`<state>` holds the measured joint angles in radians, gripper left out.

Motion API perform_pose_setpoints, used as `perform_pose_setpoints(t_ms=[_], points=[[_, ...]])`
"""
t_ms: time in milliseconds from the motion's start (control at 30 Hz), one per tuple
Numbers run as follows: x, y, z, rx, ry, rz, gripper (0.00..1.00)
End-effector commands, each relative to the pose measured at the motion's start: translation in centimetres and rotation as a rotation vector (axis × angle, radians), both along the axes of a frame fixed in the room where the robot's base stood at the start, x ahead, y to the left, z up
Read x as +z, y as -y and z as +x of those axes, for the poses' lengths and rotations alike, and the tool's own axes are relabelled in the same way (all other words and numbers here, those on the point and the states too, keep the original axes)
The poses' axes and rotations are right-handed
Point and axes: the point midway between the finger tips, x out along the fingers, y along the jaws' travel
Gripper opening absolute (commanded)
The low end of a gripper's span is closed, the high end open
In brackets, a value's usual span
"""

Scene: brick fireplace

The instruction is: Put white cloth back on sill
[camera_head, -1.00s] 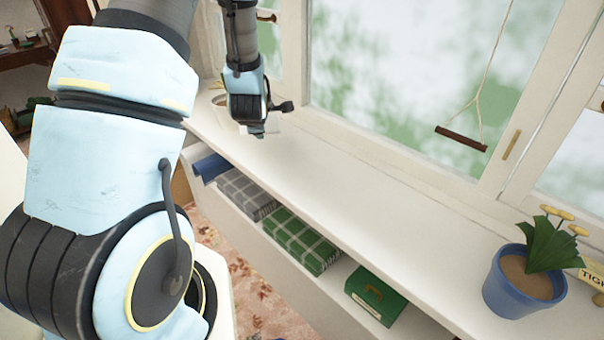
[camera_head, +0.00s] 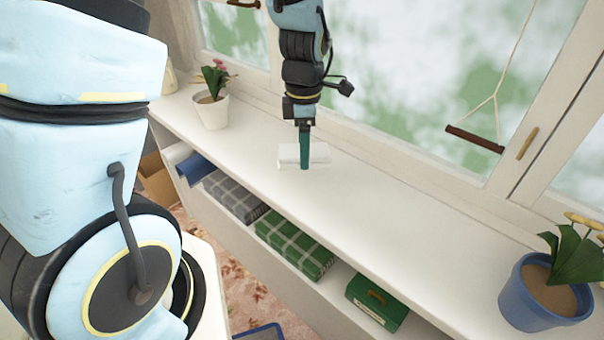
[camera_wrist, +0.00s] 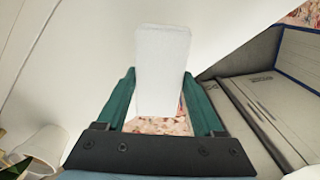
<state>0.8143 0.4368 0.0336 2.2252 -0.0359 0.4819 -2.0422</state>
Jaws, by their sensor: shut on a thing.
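The white cloth (camera_head: 289,154) is a small pale folded block in the head view. My gripper (camera_head: 304,163) is shut on it, with the teal fingers pointing down over the white sill (camera_head: 360,215). In the wrist view the cloth (camera_wrist: 162,70) sits between the two teal fingers of my gripper (camera_wrist: 160,95). The head view does not clearly show whether the cloth touches the sill or hangs just above it.
A white pot with a pink-flowered plant (camera_head: 211,108) stands on the sill to the left. A blue pot with a plant (camera_head: 540,295) stands at the right. The sill between is clear. Below are folded blankets (camera_head: 295,245) and a green box (camera_head: 377,302).

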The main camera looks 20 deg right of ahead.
Motion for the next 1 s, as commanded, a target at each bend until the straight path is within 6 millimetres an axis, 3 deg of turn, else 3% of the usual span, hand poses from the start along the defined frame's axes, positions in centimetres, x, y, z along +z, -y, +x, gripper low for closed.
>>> perform_pose_setpoints(t_ms=[100,533,933,967,1000], points=[[-1.9,-0.1,0.1,0.002,-0.001,0.002,0.24],[-6.6,-0.1,0.1,0.001,-0.001,0.001,0.24],[-7.4,0.0,0.1,0.001,0.003,-0.002,0.24],[-7.4,0.0,0.1,0.001,0.003,-0.002,0.7],[-7.4,0.0,0.1,0.001,0.003,-0.002,0.74]])
